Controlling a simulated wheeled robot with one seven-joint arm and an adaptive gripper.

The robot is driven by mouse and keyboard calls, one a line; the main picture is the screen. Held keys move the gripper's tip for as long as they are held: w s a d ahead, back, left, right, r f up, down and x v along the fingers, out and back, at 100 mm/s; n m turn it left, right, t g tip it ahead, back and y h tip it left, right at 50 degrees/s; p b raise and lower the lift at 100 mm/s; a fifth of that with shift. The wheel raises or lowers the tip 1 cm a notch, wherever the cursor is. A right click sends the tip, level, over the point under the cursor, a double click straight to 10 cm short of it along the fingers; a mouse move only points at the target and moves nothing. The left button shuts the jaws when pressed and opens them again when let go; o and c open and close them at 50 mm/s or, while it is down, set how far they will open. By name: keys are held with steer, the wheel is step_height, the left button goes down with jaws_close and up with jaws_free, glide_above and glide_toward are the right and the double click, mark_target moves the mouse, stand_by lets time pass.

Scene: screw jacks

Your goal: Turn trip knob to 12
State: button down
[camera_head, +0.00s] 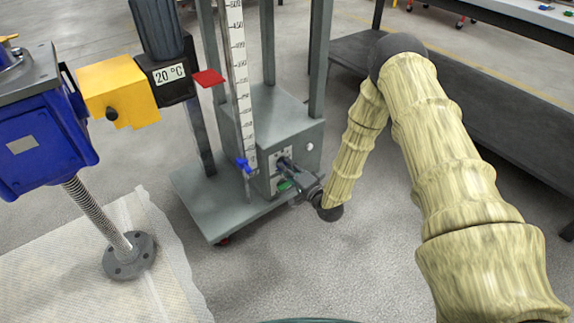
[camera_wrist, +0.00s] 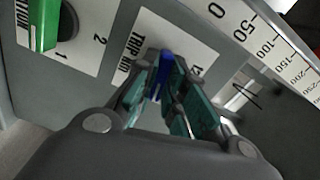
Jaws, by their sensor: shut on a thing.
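The trip knob (camera_wrist: 166,66) is a small blue knob on a white label plate of the grey cabinet, in the wrist view. My gripper (camera_wrist: 162,84) has its teal-padded fingers closed on it from both sides, and they hide most of the knob. The printed label beside it seems to read "TRIP MM"; the scale value it points to is covered. In the head view, my gripper (camera_head: 287,168) reaches the front panel of the cabinet (camera_head: 285,112) from the right, and the trip knob cannot be made out there.
A green knob (camera_wrist: 44,24) with marks 1 and 2 sits beside the trip knob. A tall white scale (camera_head: 240,70) with a blue clamp (camera_head: 243,165) stands next to the panel. A blue screw jack (camera_head: 40,140) is at left; a dark bench (camera_head: 470,100) is at right.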

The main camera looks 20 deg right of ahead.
steer(key=n+p, duration=1.2)
steer(key=n, duration=0.9)
steer(key=shift+n, duration=0.4)
steer(key=c, duration=1.5)
jaws_free()
steer(key=shift+s, duration=0.1)
steer(key=v, duration=1.2)
